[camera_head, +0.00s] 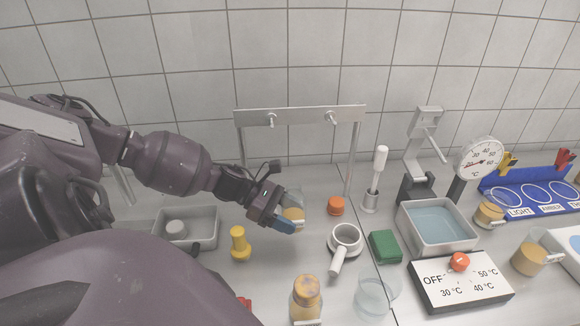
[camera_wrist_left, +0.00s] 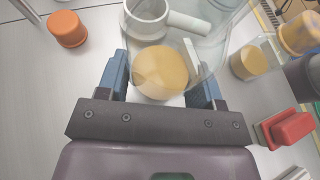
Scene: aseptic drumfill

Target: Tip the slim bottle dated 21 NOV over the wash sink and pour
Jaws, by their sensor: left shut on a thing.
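My left gripper (camera_head: 287,222) is shut on a clear vessel with yellow contents (camera_head: 293,214), held over the middle of the bench. In the left wrist view the yellow contents (camera_wrist_left: 160,72) show as a round disc between the blue fingers. No date can be read on it, so I cannot tell whether it is the slim bottle dated 21 NOV. A grey basin (camera_head: 213,214), possibly the wash sink, stands to the left of the gripper with a round grey piece inside. The held vessel is apart from this basin. My right gripper is not in view.
A white handled cup (camera_head: 345,238), an orange cap (camera_head: 336,206) and a yellow plunger-shaped piece (camera_head: 240,243) stand near the gripper. A jar with a yellow lid (camera_head: 306,298) and a clear beaker (camera_head: 372,298) are in front. A water-filled tray (camera_head: 437,225) stands right. A metal rail (camera_head: 300,115) stands behind.

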